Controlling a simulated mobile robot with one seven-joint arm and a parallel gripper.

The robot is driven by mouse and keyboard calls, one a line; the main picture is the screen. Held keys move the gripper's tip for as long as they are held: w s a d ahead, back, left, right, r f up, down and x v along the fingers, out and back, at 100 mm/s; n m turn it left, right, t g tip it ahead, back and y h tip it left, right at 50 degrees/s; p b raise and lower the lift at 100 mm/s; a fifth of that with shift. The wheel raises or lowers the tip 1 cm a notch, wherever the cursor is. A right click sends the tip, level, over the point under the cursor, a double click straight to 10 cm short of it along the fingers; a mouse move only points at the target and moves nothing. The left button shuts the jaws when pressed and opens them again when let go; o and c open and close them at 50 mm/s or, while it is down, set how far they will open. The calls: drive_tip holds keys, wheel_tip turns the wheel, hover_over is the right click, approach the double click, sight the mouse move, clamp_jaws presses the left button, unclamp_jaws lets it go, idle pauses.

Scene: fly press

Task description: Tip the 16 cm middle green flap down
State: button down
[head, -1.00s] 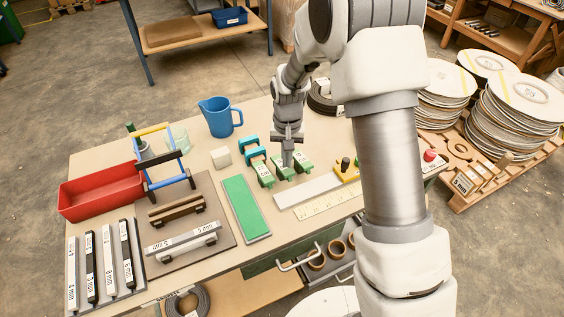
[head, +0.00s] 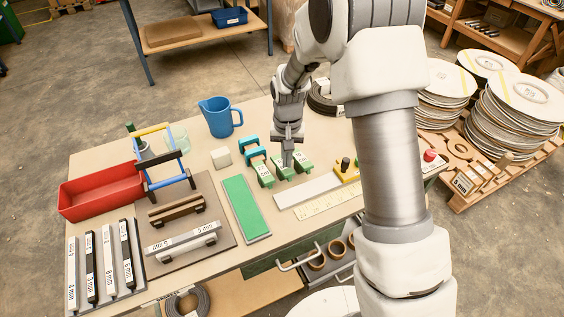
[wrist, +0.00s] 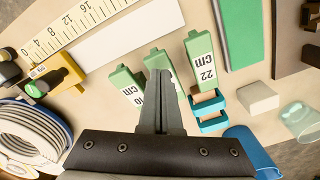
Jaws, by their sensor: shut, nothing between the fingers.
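Three green flaps stand in a row at the back of the table. In the wrist view, the left flap (wrist: 126,84) has a partly hidden label that seems to read 10 cm, and the right flap (wrist: 201,62) reads 22 cm. The middle flap (wrist: 157,61) lies between them, its label hidden behind my fingers. It also shows in the head view (head: 284,173). My gripper (head: 288,164) is shut and empty, pointing down at the middle flap. Its fingertips (wrist: 160,74) overlap that flap in the wrist view; I cannot tell whether they touch it.
Turquoise brackets (head: 250,142) stand beside the flaps, with a pale block (head: 221,157) and blue jug (head: 215,116) behind left. A white bar (head: 307,190), ruler (head: 325,202) and yellow stop (head: 347,173) lie front right. A green strip (head: 245,208) lies front left.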

sight(287, 170)
drive_tip(key=shift+f+b, duration=0.85)
drive_tip(key=shift+f, duration=0.35)
idle(0.6)
drive_tip(key=shift+r+p, duration=2.35)
drive_tip(key=shift+r, duration=1.2)
